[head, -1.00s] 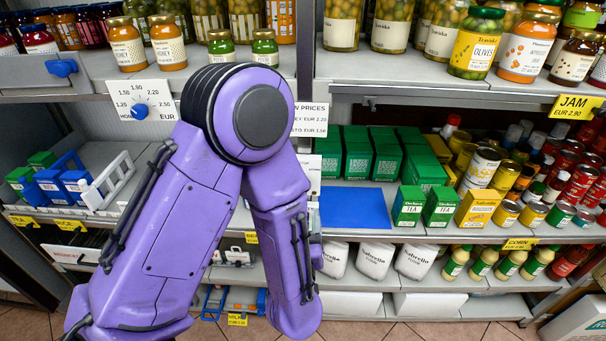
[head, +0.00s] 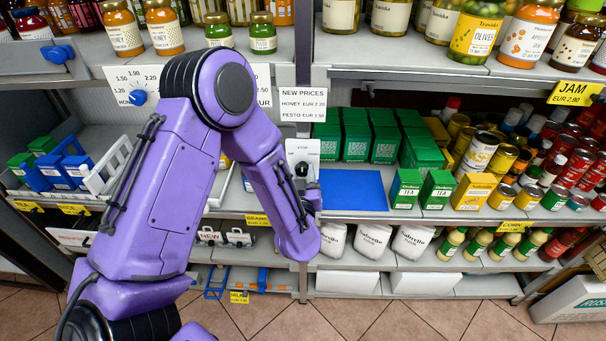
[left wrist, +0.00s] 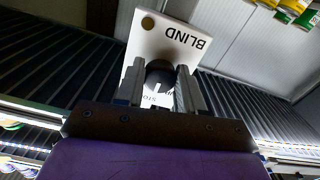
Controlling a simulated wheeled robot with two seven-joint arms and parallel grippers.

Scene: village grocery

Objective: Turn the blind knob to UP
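The white blind plate (head: 302,151) is on the shelf post, below the price sign. In the left wrist view the plate (left wrist: 168,38) reads BLIND, appears rotated, and has a round brass-coloured spot near one corner. Its dark round knob (left wrist: 159,75) has a pale mark that seems to point toward the partly covered lettering, which looks like STOP. My left gripper (left wrist: 160,88) has its fingers apart, one on each side of the knob. I cannot tell whether they touch it. In the head view my left gripper (head: 310,184) is partly hidden by my forearm. My right gripper is not in view.
A blue-knobbed dial (head: 138,97) is on a label plate to the left. A NEW PRICES sign (head: 303,104) hangs just above the blind plate. Green tea boxes (head: 437,188) and a blue mat (head: 352,190) are on the shelf to the right. Jars line the upper shelf.

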